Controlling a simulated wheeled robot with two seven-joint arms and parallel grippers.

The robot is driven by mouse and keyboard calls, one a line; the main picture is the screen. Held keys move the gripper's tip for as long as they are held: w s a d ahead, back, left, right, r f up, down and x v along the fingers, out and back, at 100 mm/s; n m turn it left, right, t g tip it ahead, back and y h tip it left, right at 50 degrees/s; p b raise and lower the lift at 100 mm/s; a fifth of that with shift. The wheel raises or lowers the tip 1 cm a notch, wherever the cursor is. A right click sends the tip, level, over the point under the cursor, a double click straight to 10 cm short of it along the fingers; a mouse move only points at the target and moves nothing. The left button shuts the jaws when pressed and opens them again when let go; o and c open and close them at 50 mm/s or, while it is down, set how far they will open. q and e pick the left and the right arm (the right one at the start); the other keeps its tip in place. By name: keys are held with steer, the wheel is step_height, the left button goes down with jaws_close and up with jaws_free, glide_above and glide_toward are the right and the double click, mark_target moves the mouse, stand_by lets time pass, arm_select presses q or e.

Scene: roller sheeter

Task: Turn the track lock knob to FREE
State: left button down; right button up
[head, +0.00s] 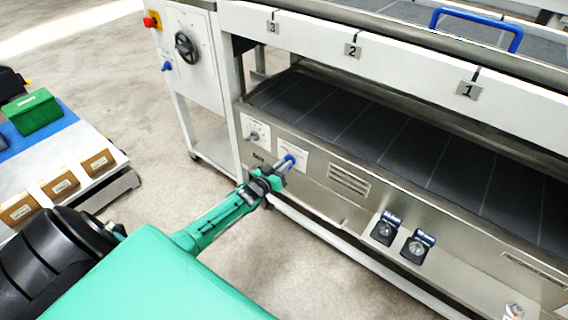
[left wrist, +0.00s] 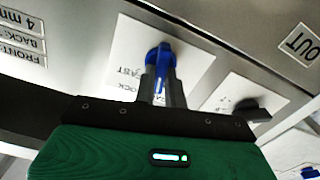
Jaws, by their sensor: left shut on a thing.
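The track lock knob is blue and shows at the front panel in the head view (head: 290,160), on a white plate. It also shows in the left wrist view (left wrist: 160,58), between my fingers, with a white pointer line along it. Its plate (left wrist: 198,68) reads FAST on one side, and part of the lettering is hidden behind my fingers. My left gripper (head: 279,167) reaches the panel from the lower left and is shut on the knob. It also shows in the left wrist view (left wrist: 160,82). My right gripper is not in view.
Another plate with a dark knob (head: 252,136) is left of the blue knob. A vent (head: 349,180) and two black devices (head: 387,228) are to the right. A cabinet with a black handwheel (head: 186,47) stands at the back left. A cart with boxes (head: 58,187) stands left.

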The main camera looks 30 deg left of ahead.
arm_select(q)
steer(key=shift+a+f+n, duration=0.1)
steer(key=shift+a+n, duration=0.05)
steer(key=shift+n, duration=2.95)
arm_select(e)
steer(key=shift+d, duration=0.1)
arm_select(q)
steer(key=shift+n, duration=0.3)
steer(key=c, duration=1.5)
jaws_free()
steer(key=shift+o, duration=0.2)
steer(key=shift+s, duration=0.1)
